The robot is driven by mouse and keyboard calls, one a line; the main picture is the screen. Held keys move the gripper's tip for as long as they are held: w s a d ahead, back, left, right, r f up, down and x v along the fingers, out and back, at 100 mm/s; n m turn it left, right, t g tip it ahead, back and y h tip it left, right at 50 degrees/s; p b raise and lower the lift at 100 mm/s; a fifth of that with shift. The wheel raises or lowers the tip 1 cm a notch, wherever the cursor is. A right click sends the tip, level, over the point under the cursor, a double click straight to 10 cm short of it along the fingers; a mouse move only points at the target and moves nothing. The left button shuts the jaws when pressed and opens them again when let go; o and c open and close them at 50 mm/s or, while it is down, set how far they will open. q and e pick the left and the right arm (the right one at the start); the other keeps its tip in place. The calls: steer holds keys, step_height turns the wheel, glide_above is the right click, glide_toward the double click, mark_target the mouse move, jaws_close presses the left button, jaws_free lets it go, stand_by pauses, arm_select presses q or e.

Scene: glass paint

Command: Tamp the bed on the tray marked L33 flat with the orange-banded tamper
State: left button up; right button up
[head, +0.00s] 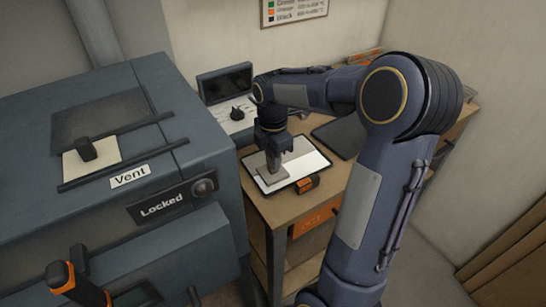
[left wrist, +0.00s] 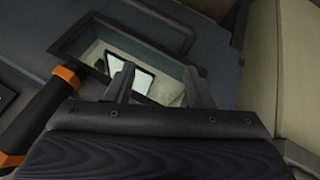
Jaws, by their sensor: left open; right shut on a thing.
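A dark-rimmed tray (head: 316,161) with a flat, pale bed lies on the wooden bench. No L33 marking is readable on it. My right gripper (head: 272,155) is over the tray's left part, pointing down. It is shut on a grey, flat-footed tool (head: 270,178), which looks like the tamper. Its foot is at the bed; whether it touches is unclear, and I can make out no orange band on it. My left gripper (left wrist: 157,74) is open and empty in the left wrist view, in front of a recessed opening (left wrist: 95,55).
A black-and-orange block (head: 308,184) sits at the tray's front edge. A dark flat panel (head: 340,137) lies behind the tray.

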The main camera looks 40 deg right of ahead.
steer(key=shift+r, duration=0.4)
steer(key=shift+f, duration=0.1)
steer(key=shift+w+d+p, duration=0.1)
steer(key=shift+w+p, duration=0.3)
steer(key=shift+w, duration=0.25)
steer(key=shift+w+d+p, duration=0.15)
steer(key=shift+w+p, duration=0.3)
steer(key=shift+w, duration=0.55)
steer(key=shift+w+d+p, duration=0.1)
steer(key=shift+w+p, duration=0.35)
steer(key=shift+w, duration=0.7)
